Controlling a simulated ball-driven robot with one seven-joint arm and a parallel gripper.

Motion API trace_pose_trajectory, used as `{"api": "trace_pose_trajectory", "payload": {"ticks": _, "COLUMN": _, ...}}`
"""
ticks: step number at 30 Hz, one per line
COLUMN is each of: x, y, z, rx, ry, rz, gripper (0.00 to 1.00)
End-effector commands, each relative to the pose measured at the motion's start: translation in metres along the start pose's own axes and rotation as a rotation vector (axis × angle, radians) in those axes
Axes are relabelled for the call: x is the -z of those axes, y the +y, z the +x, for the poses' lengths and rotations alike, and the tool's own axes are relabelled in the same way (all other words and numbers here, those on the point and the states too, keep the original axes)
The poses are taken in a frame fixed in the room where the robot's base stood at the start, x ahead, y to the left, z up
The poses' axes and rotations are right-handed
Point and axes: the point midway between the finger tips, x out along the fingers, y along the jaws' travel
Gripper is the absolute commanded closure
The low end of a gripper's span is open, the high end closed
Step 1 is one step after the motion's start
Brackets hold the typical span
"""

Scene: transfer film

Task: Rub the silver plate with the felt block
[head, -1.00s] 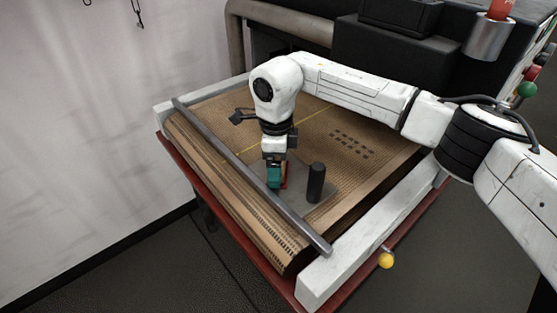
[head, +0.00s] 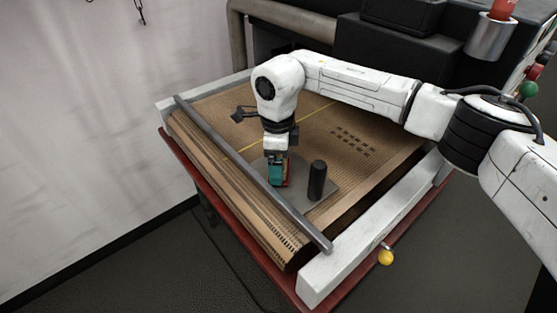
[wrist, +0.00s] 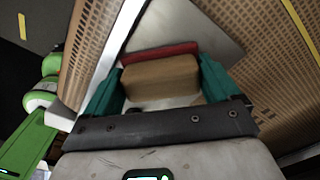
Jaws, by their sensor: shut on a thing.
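My gripper (head: 278,182) has teal fingers and points down at the grey silver plate (head: 299,204). It is shut on the felt block, a tan block (wrist: 160,76) with a red strip (wrist: 160,53) along its far side in the wrist view. In the head view only a sliver of the block's red (head: 287,178) shows beside the fingers. The block is low over the plate and seems to touch it, but the contact is hidden. The plate (wrist: 190,25) also shows beyond the block in the wrist view.
A dark upright cylinder (head: 317,180) stands at the plate's right side, close to my gripper. The plate lies on a brown perforated bed (head: 375,150). A grey bar (head: 240,166) runs along the bed's left, and a white rail (head: 370,235) borders its right.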

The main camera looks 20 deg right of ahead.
Motion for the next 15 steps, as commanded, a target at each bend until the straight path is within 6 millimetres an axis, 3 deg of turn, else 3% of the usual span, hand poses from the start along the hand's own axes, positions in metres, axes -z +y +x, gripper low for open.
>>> {"api": "trace_pose_trajectory", "payload": {"ticks": 15, "x": 0.0017, "y": -0.0035, "z": -0.0082, "rx": -0.009, "ry": -0.012, "rz": -0.009, "gripper": 0.35}}
